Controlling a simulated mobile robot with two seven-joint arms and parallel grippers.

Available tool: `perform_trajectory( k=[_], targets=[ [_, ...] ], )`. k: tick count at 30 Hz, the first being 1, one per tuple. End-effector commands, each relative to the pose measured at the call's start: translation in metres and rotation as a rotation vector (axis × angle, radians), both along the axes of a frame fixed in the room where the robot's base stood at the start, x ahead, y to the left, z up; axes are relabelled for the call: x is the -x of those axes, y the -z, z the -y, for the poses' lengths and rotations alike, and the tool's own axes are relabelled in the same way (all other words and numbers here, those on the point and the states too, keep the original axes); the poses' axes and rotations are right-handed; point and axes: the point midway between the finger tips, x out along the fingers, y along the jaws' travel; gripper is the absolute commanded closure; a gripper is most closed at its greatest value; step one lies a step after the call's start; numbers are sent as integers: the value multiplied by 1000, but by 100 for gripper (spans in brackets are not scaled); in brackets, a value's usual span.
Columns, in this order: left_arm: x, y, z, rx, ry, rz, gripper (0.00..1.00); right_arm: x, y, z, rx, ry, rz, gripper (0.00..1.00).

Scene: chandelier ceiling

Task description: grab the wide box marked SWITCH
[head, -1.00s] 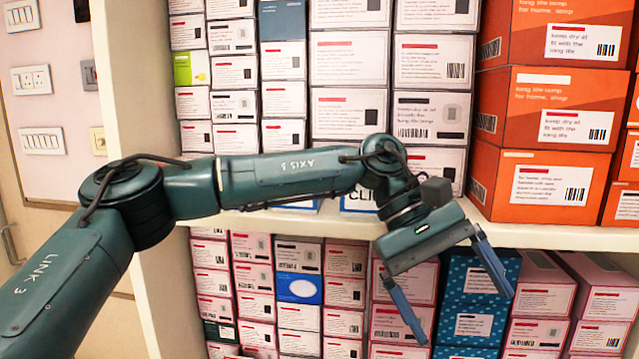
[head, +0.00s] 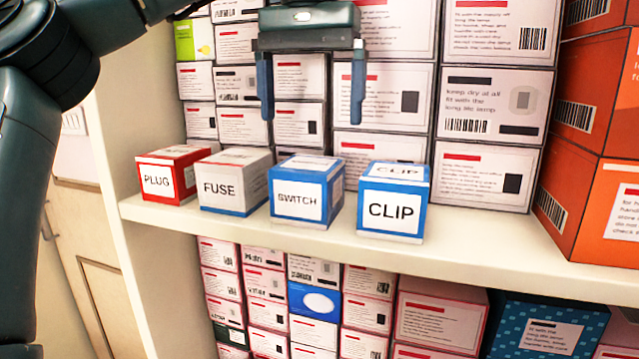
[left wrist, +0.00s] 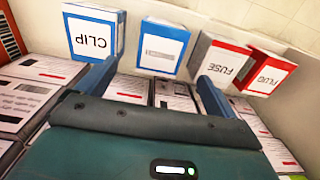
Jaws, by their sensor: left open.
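The SWITCH box (head: 300,192) is blue with a white label and stands on the shelf edge in the head view, between the FUSE box (head: 233,182) and the CLIP box (head: 392,203). My left gripper (head: 312,118) is open and empty, its two fingers hanging above the SWITCH box, apart from it. In the left wrist view, the fingers (left wrist: 155,90) reach toward the row of boxes, which appears inverted. The SWITCH box (left wrist: 162,47) lies between and beyond the fingertips there; its word is hard to read. My right gripper is not in view.
The red PLUG box (head: 170,175) stands at the left end of the row. Stacked white cartons (head: 490,110) fill the shelf behind, and orange boxes (head: 600,200) stand at the right. The shelf board (head: 480,240) is bare right of the CLIP box.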

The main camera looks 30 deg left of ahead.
Motion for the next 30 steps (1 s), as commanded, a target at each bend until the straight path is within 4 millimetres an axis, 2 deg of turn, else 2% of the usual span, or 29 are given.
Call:
perform_trajectory(
  k=[3, 9, 17, 23, 30],
  targets=[
    [0, 20, -1, 5, 2, -3, 6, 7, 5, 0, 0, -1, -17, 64],
    [0, 53, 0, 2, 0, -1, 6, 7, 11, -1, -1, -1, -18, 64],
    [0, 72, 0, 1, -2, 2, 6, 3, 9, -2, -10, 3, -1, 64],
    [-1, 104, -1, 2, -2, 1, 6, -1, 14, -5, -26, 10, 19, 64],
    [0, 118, 0, 0, -3, 4, 6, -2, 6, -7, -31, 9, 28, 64]
  ],
)
